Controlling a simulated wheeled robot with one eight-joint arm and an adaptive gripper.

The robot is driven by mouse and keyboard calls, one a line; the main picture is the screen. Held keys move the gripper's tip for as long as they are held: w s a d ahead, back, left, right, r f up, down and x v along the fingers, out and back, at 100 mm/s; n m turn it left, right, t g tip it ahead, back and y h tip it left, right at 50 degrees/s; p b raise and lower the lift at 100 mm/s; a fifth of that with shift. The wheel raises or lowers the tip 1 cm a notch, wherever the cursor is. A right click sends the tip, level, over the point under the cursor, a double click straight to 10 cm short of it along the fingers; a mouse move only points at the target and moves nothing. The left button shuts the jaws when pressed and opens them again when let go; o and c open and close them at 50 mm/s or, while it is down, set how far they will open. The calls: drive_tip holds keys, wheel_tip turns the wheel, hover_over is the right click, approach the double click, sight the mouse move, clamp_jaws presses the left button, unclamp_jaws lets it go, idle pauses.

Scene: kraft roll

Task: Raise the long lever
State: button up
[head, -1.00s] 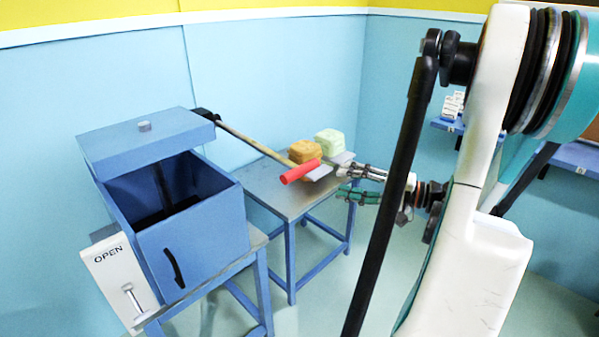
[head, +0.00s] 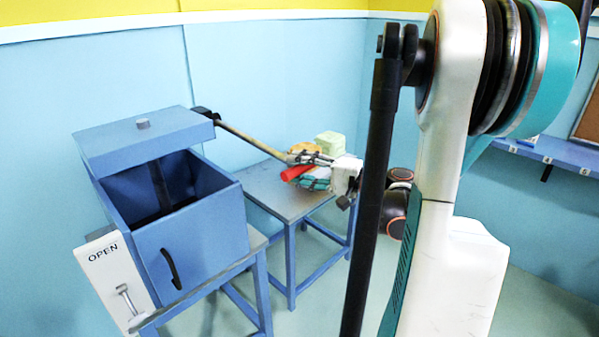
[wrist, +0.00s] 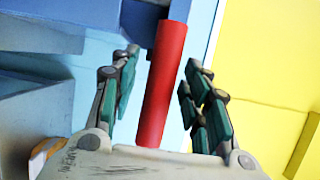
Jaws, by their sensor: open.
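The long lever (head: 250,139) is a tan rod that runs from a dark pivot beside the blue box's raised lid down to a red grip (head: 297,172) over the small table. My gripper (head: 308,171) is at the red grip, with its fingers on either side of it. In the wrist view the red grip (wrist: 163,85) lies between the two open green-padded fingers, with gaps visible on both sides. The blue box (head: 193,247) is open at the top under its lid (head: 145,142). Part of the red grip is hidden by my fingers in the head view.
The small blue-legged table (head: 270,196) stands under the lever. An orange block (head: 302,148) and a pale green block (head: 330,143) sit behind my gripper. A white OPEN panel (head: 105,265) is at the box's left. A blue shelf (head: 560,153) is at right.

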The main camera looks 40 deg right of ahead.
drive_tip(key=shift+w, duration=0.15)
drive_tip(key=shift+c, duration=0.3)
clamp_jaws()
drive_tip(key=shift+r, duration=0.1)
